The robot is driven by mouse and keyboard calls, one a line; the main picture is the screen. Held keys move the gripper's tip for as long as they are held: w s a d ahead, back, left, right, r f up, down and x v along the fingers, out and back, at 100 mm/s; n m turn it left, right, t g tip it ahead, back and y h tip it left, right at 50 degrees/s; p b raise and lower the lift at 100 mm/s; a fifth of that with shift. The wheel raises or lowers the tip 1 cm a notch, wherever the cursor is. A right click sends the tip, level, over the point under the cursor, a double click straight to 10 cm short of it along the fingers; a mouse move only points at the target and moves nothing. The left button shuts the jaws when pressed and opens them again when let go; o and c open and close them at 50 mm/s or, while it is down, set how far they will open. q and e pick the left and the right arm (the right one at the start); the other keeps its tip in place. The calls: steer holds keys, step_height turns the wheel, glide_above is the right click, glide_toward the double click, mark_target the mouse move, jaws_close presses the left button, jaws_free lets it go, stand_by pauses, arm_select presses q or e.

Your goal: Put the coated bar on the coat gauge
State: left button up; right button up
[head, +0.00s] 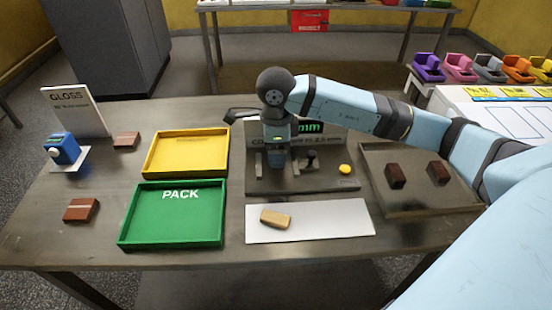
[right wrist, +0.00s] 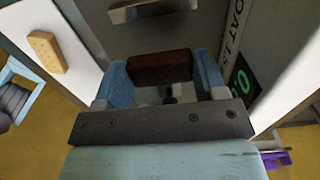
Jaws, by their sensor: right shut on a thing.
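My right gripper (head: 277,160) is shut on a dark brown coated bar (right wrist: 160,67). The bar sits crosswise between the blue fingers in the right wrist view; in the head view I cannot make it out. The gripper points down over the left part of the coat gauge (head: 310,186), a grey base with a back panel, green display, small posts, a dark probe and a yellow button (head: 345,169). I cannot tell whether the bar touches the gauge. My left gripper is not in view.
A plain biscuit (head: 275,218) lies on a white mat (head: 335,222) in front of the gauge. A green PACK tray (head: 170,228) and yellow tray (head: 185,158) stand left, empty. A shallow tray (head: 415,204) at right holds two brown bars. A blue gloss meter (head: 62,149) stands far left.

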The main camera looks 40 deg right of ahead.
steer(key=shift+f, duration=1.65)
steer(key=shift+f, duration=0.1)
steer(key=shift+f+b, duration=0.15)
steer(key=shift+b, duration=0.15)
steer(key=o, duration=0.7)
steer(key=shift+r, duration=0.2)
step_height(320, 180, up, 12)
steer(key=shift+r+p, duration=0.1)
steer(key=shift+p, duration=0.4)
